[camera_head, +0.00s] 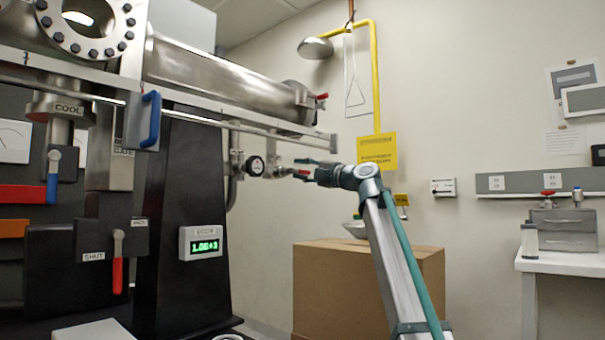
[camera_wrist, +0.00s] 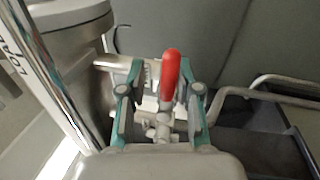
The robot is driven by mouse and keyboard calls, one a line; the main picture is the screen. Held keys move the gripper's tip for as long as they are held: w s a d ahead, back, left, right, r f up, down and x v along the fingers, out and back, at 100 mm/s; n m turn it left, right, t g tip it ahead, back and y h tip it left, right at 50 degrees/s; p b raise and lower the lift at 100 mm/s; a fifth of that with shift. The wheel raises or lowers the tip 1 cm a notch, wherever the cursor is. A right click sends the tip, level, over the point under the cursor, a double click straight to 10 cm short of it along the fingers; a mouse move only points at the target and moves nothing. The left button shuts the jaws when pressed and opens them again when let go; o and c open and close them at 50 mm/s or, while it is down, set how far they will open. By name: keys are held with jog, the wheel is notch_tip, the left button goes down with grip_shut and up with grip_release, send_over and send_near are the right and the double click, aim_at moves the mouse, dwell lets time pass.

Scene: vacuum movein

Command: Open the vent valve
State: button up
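The vent valve's red handle (camera_wrist: 171,76) points up in the wrist view, above a pale metal valve body (camera_wrist: 164,122). My gripper (camera_wrist: 160,82) has its two teal-edged fingers on either side of the handle, with gaps visible on both sides. In the head view my gripper (camera_head: 304,168) is at the pipe fittings right of a round gauge (camera_head: 256,166), below the long metal cylinder. The handle is mostly hidden there; a small red bit shows by the fingers. I cannot tell from these views how deep the handle lies between the fingers.
A black column with a green display (camera_head: 206,245) stands left of the fittings. A red-handled lever (camera_head: 118,262) marked SHUT and a blue handle (camera_head: 151,119) are further left. A cardboard box (camera_head: 340,290) stands behind my arm. A white table (camera_head: 560,264) is at right.

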jog(key=shift+o, duration=0.2)
jog(key=shift+f, duration=0.1)
jog(key=shift+s+d+f, duration=0.1)
jog(key=shift+s+d, duration=0.05)
jog(key=shift+d, duration=0.05)
jog(key=v, duration=1.1)
jog(key=shift+s+d, duration=0.2)
